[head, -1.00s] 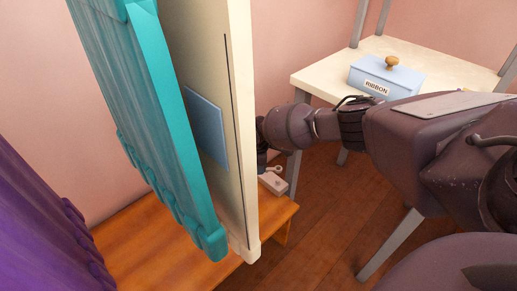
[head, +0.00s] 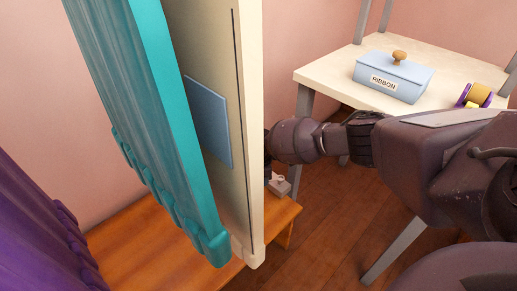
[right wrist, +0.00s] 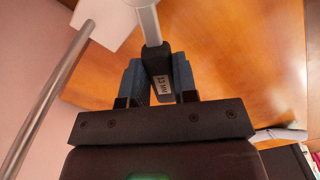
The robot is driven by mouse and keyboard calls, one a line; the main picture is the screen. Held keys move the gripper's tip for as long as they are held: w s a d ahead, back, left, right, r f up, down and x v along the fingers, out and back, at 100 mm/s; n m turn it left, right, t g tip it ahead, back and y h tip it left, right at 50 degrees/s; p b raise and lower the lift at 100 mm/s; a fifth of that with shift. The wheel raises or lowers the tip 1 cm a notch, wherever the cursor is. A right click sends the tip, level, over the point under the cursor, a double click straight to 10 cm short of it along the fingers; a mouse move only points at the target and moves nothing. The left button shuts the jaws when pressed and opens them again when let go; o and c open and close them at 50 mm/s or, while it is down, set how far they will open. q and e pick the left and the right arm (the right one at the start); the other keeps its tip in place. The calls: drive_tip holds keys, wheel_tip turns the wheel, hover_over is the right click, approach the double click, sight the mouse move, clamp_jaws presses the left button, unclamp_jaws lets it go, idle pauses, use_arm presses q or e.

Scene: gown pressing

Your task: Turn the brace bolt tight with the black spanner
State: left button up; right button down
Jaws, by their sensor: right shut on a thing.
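My right gripper (right wrist: 158,78) is shut on the black handle of the spanner (right wrist: 160,62), which carries a "13 MM" label. The spanner's light metal shaft runs up to the top edge of the right wrist view, where its head is partly cut off. In the head view my right arm reaches in from the right behind the cream panel (head: 254,150), which hides the gripper and spanner. I cannot make out the brace bolt in either view. My left gripper is out of view.
A wooden bench (head: 150,250) stands below the panel, with a small pale object (head: 279,185) on it. A teal garment (head: 165,130) and purple cloth (head: 35,235) hang at left. A metal rod (right wrist: 45,95) and white block (right wrist: 103,22) are near the spanner. A cream table (head: 335,75) holds a ribbon box (head: 393,77) and spool (head: 479,95).

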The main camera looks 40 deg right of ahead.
drive_tip(key=n, duration=0.1)
drive_tip(key=s+r+n, duration=0.1)
drive_tip(key=shift+s+a+n, duration=0.15)
drive_tip(key=shift+a+n, duration=0.15)
drive_tip(key=shift+n, duration=0.1)
drive_tip(key=shift+s+a+n, duration=0.15)
drive_tip(key=shift+s+n, duration=0.2)
drive_tip(key=shift+n, duration=0.25)
drive_tip(key=s+n, duration=0.1)
drive_tip(key=n, duration=0.1)
drive_tip(key=s+n, duration=0.1)
drive_tip(key=n, duration=0.1)
drive_tip(key=shift+s+f+n, duration=0.1)
drive_tip(key=shift+s+n, duration=0.2)
drive_tip(key=shift+s, duration=0.1)
drive_tip(key=s+n, duration=0.1)
drive_tip(key=n, duration=0.1)
drive_tip(key=s+d+n, duration=0.1)
drive_tip(key=n, duration=0.1)
drive_tip(key=shift+s+d+n+b, duration=0.15)
drive_tip(key=shift+s+n+b, duration=0.15)
drive_tip(key=shift+n+b, duration=0.1)
drive_tip(key=shift+f, duration=0.35)
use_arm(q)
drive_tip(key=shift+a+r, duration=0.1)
use_arm(e)
drive_tip(key=shift+f, duration=0.15)
